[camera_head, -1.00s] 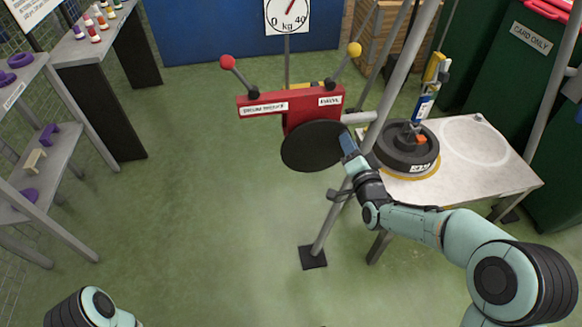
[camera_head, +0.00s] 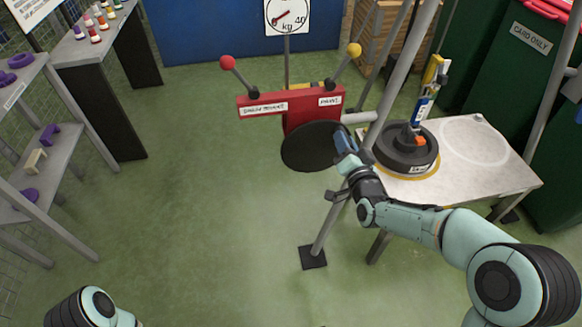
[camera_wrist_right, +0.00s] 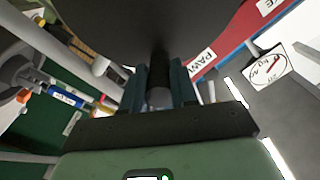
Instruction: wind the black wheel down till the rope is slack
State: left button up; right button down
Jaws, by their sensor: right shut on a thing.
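The black wheel (camera_head: 308,147) sits under the red winch housing (camera_head: 295,105), which is labelled PAWL on its right. My right gripper (camera_head: 344,141) is at the wheel's right edge. The rope's tension is hard to make out. Only part of my left arm shows; its gripper is out of frame.
A dial (camera_head: 287,17) marked kg hangs at the back. Red-knobbed (camera_head: 227,62) and yellow-knobbed (camera_head: 354,49) levers rise from the housing. Grey frame posts stand close to my right arm. The white table (camera_head: 480,185) is at right, shelves at left; the middle floor is clear.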

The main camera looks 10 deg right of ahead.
jog(key=shift+a+r, duration=0.15)
jog(key=shift+r, duration=0.25)
jog(key=shift+n, duration=0.3)
jog(key=c, duration=0.7)
grip_release()
jog(key=shift+a, duration=0.1)
jog(key=shift+f, duration=0.1)
jog(key=shift+s, duration=0.1)
jog(key=shift+s+f, duration=0.1)
jog(key=shift+s, duration=0.15)
jog(key=shift+s+b, duration=0.3)
jog(key=shift+s, duration=3.35)
